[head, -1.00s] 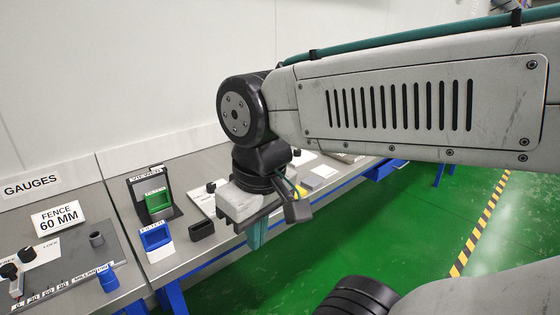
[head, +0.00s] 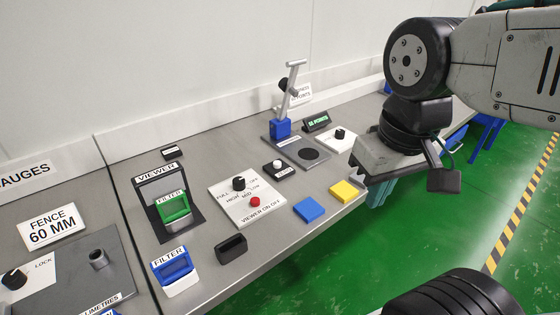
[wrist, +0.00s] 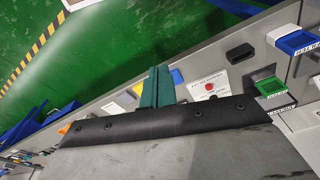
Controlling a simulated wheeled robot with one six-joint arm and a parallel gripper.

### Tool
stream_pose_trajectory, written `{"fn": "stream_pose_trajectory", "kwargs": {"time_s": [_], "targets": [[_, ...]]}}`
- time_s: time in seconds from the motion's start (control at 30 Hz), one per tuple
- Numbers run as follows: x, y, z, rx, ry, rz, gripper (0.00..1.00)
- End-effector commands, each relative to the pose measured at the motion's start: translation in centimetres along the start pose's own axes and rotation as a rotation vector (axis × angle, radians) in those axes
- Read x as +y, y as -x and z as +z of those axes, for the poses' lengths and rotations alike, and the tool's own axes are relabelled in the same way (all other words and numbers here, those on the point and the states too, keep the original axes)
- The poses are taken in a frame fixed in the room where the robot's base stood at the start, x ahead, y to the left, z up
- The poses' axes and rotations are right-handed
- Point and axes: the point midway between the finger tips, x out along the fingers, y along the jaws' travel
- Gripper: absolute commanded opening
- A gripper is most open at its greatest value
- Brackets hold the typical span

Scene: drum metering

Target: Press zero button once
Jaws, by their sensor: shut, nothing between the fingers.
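A small black box with a white round button (head: 277,164) stands on the bench in the head view, right of the viewer switch panel. Its label is too small to read surely, so I cannot tell that it is the zero button. My gripper (head: 380,192) hangs off the front edge of the bench, right of the box and apart from it. Its teal fingers point down, shut and empty. They also show in the wrist view (wrist: 156,88).
A lever stand with a blue base (head: 280,129) is behind the box. A blue pad (head: 309,209) and a yellow pad (head: 344,191) lie near the front edge. The viewer panel (head: 246,201) has a knob and a red button. Green floor (head: 330,270) is clear.

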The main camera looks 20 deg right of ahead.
Motion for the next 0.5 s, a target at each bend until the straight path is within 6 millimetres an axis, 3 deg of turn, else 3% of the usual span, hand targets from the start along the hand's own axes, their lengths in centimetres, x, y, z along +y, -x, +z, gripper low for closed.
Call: {"fn": "stream_pose_trajectory", "kwargs": {"time_s": [0.13,0.27,0.4,0.5], "targets": [[-1.0,-0.2,-1.4,0.005,-0.046,-0.053,0.0],[-3.4,-0.6,-5.6,0.021,-0.201,-0.2,0.0],[-6.4,-1.6,-13.1,0.037,-0.5,-0.416,0.0],[-7.4,-2.7,-19.0,0.044,-0.76,-0.552,0.0]]}}
